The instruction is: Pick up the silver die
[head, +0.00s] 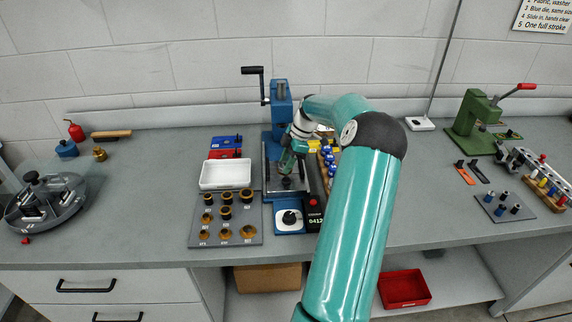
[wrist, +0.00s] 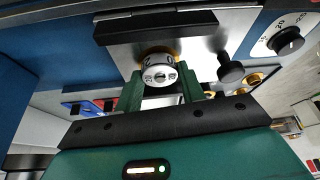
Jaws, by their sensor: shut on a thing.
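The silver die (wrist: 159,74) shows in the wrist view as a short round piece with dark markings on its end face. My gripper (wrist: 161,90) is shut on it, with one green finger on each side. I cannot tell whether the die touches the press. In the head view my gripper (head: 290,163) is at the front of the blue press (head: 280,105), above its base. The die is not clear there, hidden by my gripper and arm.
A black knob (wrist: 230,69) is close to the right of the die. A white tray (head: 226,174) and a grey board (head: 226,238) with several brass-coloured rings lie left of the press. A dial box (head: 289,219) stands in front. A green press (head: 473,122) is at right.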

